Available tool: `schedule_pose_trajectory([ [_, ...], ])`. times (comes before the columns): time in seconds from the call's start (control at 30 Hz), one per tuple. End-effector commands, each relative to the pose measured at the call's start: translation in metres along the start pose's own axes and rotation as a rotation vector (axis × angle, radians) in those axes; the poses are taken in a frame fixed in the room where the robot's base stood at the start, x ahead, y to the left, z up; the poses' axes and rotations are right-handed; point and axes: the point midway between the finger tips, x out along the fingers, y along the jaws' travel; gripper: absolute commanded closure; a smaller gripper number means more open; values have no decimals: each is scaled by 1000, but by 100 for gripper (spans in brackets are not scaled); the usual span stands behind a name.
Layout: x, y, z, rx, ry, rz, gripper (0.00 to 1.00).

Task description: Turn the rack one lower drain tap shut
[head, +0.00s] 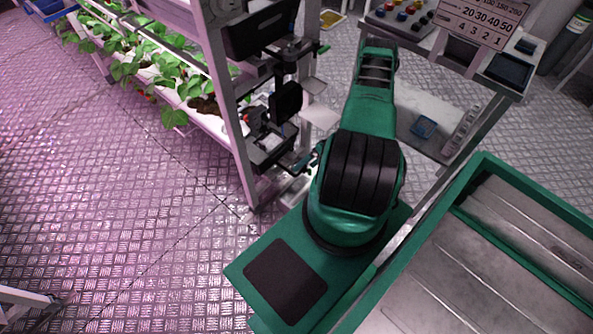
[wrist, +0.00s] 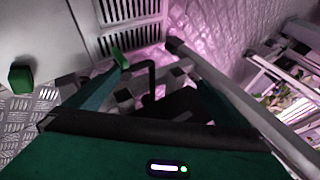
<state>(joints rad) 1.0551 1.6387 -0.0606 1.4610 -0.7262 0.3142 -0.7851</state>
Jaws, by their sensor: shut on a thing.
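In the wrist view my gripper (wrist: 160,90) reaches down between dark pipes at the rack's end, with a teal finger on each side. It is shut on what appears to be the lower drain tap; the hold itself is largely hidden by dark parts. A small bright green lever (wrist: 120,59), apparently the tap's handle, shows at the left finger's tip. A black bent pipe (wrist: 151,72) stands beside it. In the head view rack one's end post (head: 235,120) stands left of my arm, with dark fittings on it. The tap's exact angle cannot be told.
Rack one's planted gutter (head: 190,95) runs to the upper left. A cart with green rims (head: 480,170) stands at the lower right, and a bench with a number board (head: 485,20) at the upper right. A green block (wrist: 21,77) shows in the wrist view.

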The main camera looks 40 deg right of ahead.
Motion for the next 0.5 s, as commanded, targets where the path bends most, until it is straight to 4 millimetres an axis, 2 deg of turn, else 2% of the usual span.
schedule_pose_trajectory([
  [0.03,21,-81,9,-10,-36,-211,17],
  [0.07,21,-82,9,-10,-36,-212,17],
  [0.37,21,-84,9,-9,-36,-211,17],
  [0.4,1,-17,1,-2,10,-10,30],
  [0.47,-2,-15,1,-2,11,-6,70],
  [0.5,-4,-14,1,-2,12,-3,70],
])
